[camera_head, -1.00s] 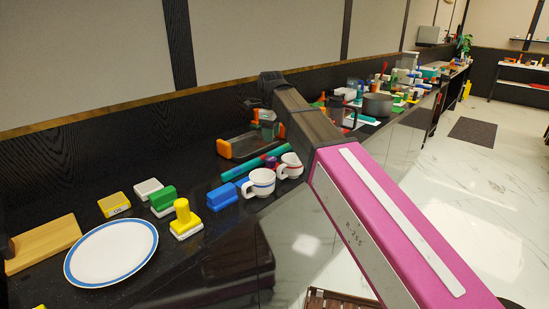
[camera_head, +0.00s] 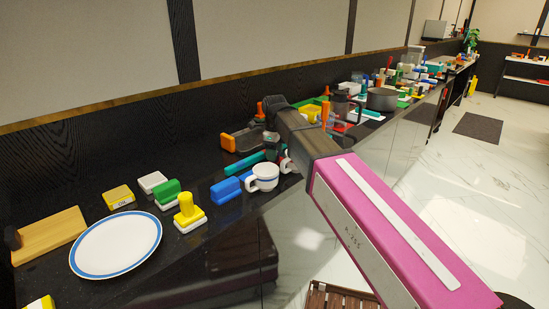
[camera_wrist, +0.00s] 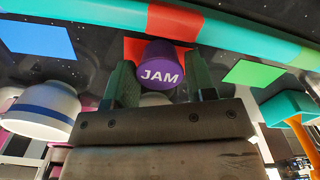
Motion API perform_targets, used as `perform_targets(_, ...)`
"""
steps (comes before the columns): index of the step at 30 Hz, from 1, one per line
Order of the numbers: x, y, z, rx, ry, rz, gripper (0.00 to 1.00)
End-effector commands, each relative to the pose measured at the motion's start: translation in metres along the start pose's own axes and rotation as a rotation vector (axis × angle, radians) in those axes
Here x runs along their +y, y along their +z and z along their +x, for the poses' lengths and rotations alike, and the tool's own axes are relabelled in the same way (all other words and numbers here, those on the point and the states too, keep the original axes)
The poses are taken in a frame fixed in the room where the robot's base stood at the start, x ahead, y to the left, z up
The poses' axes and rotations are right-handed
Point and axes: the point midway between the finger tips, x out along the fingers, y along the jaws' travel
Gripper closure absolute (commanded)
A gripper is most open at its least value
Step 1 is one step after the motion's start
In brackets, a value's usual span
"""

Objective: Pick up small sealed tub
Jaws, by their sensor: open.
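The small purple tub marked JAM (camera_wrist: 161,66) shows in the wrist view, with a flat face toward the camera. My gripper (camera_wrist: 158,78) is open, with one green finger on each side of the tub. I cannot tell whether either finger touches it. In the head view my gripper (camera_head: 271,139) is low over the counter behind the cups, and the tub is not visible there.
A blue-striped white cup (camera_wrist: 42,108) is close left of the fingers. A teal and red bar (camera_wrist: 225,35) runs beyond the tub. The counter also holds a plate (camera_head: 115,245), a yellow stamp-like item (camera_head: 188,211) and a blue block (camera_head: 225,191).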

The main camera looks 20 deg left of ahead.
Motion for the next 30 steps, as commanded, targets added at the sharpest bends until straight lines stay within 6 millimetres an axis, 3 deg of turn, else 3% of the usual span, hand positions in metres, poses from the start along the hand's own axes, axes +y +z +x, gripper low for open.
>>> perform_targets(9, 0.000, 0.000, 0.008, 0.000, 0.000, 0.000, 0.50)
perform_targets(12, 0.000, 0.000, 0.008, 0.000, 0.000, 0.000, 0.78)
perform_targets(23, 0.000, 0.000, 0.007, 0.000, 0.000, 0.000, 0.78)
perform_targets(30, 0.000, 0.000, -0.004, -0.001, -0.001, 0.000, 0.78)
